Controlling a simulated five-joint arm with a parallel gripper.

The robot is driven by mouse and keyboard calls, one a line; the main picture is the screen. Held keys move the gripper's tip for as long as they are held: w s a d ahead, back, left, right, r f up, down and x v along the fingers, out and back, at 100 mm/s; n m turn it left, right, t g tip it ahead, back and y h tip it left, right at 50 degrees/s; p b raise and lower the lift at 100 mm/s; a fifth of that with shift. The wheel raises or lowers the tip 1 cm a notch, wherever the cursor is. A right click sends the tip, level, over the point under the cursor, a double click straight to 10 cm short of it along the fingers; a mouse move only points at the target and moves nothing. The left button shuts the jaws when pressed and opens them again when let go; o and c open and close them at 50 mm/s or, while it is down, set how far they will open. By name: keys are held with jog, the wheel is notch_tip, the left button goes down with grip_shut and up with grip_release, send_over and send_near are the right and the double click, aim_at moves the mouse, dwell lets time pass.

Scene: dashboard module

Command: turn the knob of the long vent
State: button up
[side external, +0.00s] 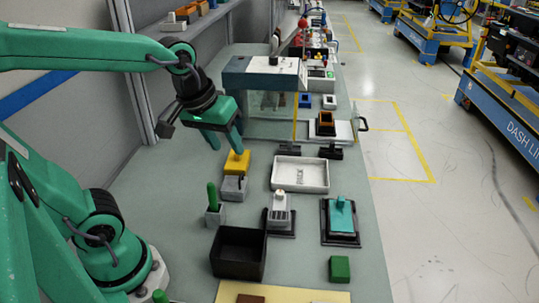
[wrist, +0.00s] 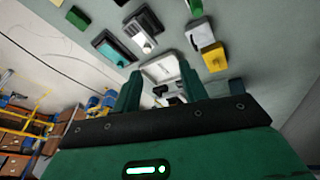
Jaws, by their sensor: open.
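My gripper (side external: 225,146) is open and empty, pointing down just above a yellow block (side external: 237,163). In the wrist view its two fingers (wrist: 158,88) stand apart with nothing between them. No part is clearly identifiable as the long vent. A teal piece with an upright peg (side external: 341,217) sits in a black frame at the right; it also shows in the wrist view (wrist: 120,59). A white piece with a raised top (side external: 280,208) stands on a dark base to its left; it shows in the wrist view too (wrist: 140,36). My gripper is apart from both.
A grey block (side external: 234,190), a green peg in a grey holder (side external: 213,209), a black bin (side external: 238,268) and a green block (side external: 340,268) stand nearer. A large box-like stand (side external: 264,66) is behind.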

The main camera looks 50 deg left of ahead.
jog(key=w+d+f+n+g, duration=0.1)
jog(key=w+f+n+g, duration=0.15)
jog(key=w+n, duration=0.35)
jog(key=n+g, duration=0.2)
jog(key=n, duration=0.5)
send_over(280, 192)
jog(key=shift+t, duration=0.25)
jog(key=shift+f, duration=3.7)
jog(key=shift+f, duration=0.15)
jog(key=shift+f, duration=3.75)
grip_shut()
